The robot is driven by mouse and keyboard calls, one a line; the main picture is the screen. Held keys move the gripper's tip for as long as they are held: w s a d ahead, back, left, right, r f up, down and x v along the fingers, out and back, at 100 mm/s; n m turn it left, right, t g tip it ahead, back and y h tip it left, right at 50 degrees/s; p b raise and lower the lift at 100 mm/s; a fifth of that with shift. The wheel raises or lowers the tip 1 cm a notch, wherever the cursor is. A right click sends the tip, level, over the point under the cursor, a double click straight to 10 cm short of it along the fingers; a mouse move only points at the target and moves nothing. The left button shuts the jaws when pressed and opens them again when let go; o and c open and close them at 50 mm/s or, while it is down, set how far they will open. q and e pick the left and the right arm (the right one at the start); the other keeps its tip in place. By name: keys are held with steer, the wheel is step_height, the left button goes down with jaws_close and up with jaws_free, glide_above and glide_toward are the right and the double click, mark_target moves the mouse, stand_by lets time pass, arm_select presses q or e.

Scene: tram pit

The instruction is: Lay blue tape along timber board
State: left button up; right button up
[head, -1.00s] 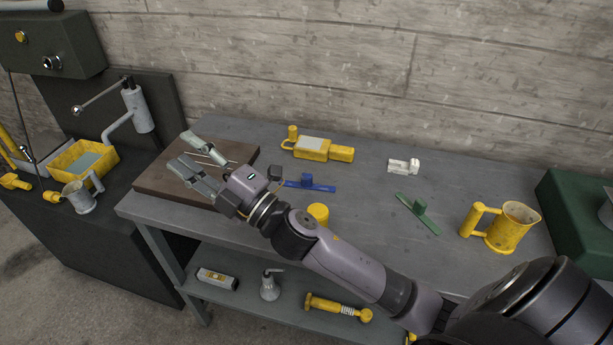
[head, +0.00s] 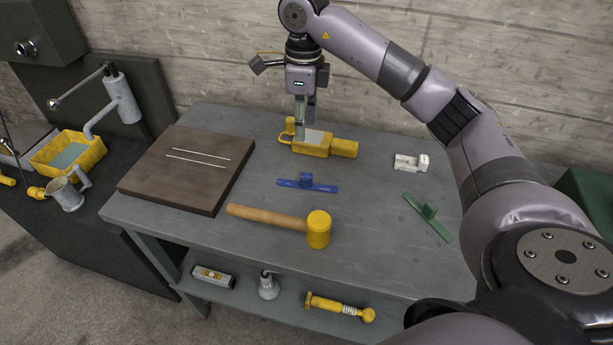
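The timber board (head: 205,190) is a dark brown slab lying flat at the left of the workbench, with two thin pale lines on its top. The blue tape (head: 322,187) is a flat blue strip with a small raised blue block at its middle, lying on the bench to the right of the board. My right gripper (head: 304,132) points down at a yellow tool with a grey plate (head: 326,145), behind the blue tape. Its fingers overlap in this view, so their gap and any contact with the tool are unclear. My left gripper is out of view.
A mallet (head: 318,230) with a wooden handle lies near the bench's front edge. A green strip with a block (head: 428,211) and a white small part (head: 411,163) lie to the right. A yellow tray (head: 68,153) stands far left.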

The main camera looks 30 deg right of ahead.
mark_target(307, 175)
steer(key=f+p, duration=0.1)
steer(key=f, duration=0.5)
steer(key=f+p, duration=0.1)
steer(key=f, duration=0.4)
steer(key=shift+s+d+f, duration=0.15)
steer(key=shift+d+f, duration=0.05)
steer(key=shift+f, duration=0.2)
steer(key=f, duration=0.1)
steer(key=f+p, duration=0.1)
steer(key=f, duration=0.1)
steer(key=f+p, duration=0.1)
steer(key=shift+s+f, duration=0.25)
steer(key=shift+f, duration=0.45)
steer(key=shift+c, duration=0.4)
jaws_close()
